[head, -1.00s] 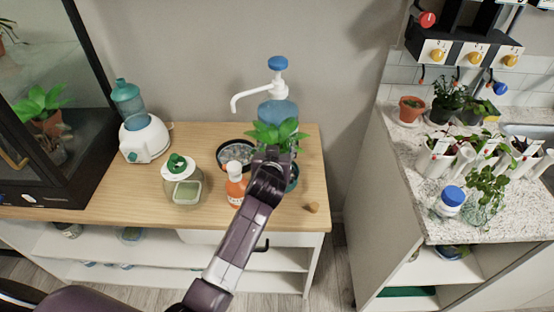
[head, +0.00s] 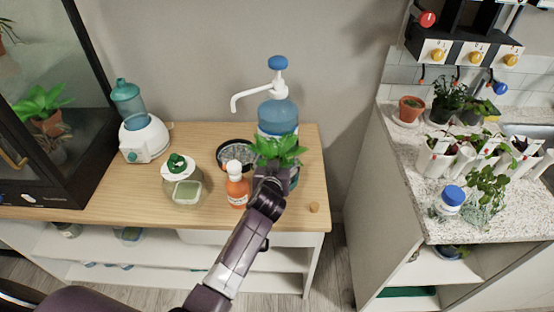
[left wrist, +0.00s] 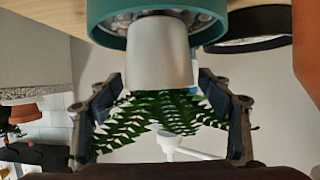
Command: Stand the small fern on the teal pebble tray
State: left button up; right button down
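The small fern has green fronds (head: 278,148) and a white pot (left wrist: 158,55), which the left wrist view shows upside down. The teal pebble tray (head: 294,182) is mostly hidden behind my gripper in the head view. In the left wrist view its teal rim (left wrist: 108,35) and grey pebbles lie right behind the pot's base. I cannot tell whether the pot touches the pebbles. My right gripper is out of view.
A black-rimmed pebble tray (head: 234,146) and an orange bottle (head: 237,188) stand close left of my gripper. A blue water jug with a pump (head: 278,116) stands behind. A green-lidded jar (head: 184,185) is farther left. A cork (head: 313,207) lies near the front right edge.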

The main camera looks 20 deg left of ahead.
pick_arm(q)
jog(key=v, duration=1.2)
dwell(0.6)
